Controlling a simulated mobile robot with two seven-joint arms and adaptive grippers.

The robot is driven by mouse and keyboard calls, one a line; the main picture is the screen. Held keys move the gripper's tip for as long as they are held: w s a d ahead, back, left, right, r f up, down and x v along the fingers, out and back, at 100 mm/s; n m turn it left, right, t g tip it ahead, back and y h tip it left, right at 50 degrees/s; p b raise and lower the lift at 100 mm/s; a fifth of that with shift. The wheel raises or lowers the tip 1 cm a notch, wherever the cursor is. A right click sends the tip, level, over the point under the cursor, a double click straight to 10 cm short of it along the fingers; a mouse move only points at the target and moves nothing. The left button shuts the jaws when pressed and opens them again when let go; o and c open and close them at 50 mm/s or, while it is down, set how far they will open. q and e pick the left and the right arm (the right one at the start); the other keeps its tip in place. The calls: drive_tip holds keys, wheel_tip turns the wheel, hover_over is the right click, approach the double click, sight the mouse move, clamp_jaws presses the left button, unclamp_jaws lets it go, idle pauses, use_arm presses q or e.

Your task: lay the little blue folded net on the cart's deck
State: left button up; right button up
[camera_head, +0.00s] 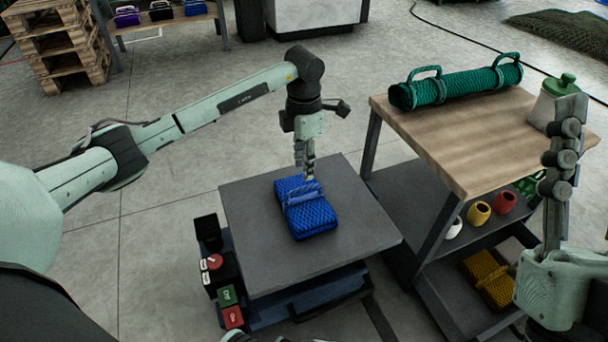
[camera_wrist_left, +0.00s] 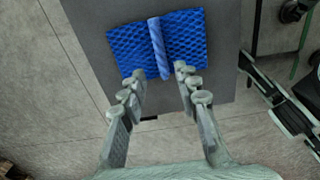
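The little blue folded net (camera_head: 312,214) lies on the grey deck of the cart (camera_head: 262,262), near its middle, with a blue band across it. In the left wrist view the net (camera_wrist_left: 188,38) lies flat on the dark deck (camera_wrist_left: 95,62), and its band points toward me between my fingertips. My left gripper (camera_head: 307,170) points down just above the net's far end. Its two fingers (camera_wrist_left: 159,74) are spread apart with nothing held between them. My right gripper (camera_head: 567,150) is raised at the right edge, away from the cart; its finger opening does not show clearly.
A wooden-topped bench (camera_head: 465,140) stands right of the cart, bearing a rolled green net (camera_head: 455,88) and a lidded jar (camera_head: 556,100). Its lower shelves hold red and yellow pots and a yellow net (camera_head: 488,272). A control box (camera_head: 217,268) sits at the cart's left side.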

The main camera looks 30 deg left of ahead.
use_arm(q)
wheel_tip(320, 180, up, 5)
drive_tip(key=shift+r+p, duration=0.1)
drive_tip(key=shift+p, duration=0.2)
drive_tip(key=shift+d, duration=0.1)
idle(0.3)
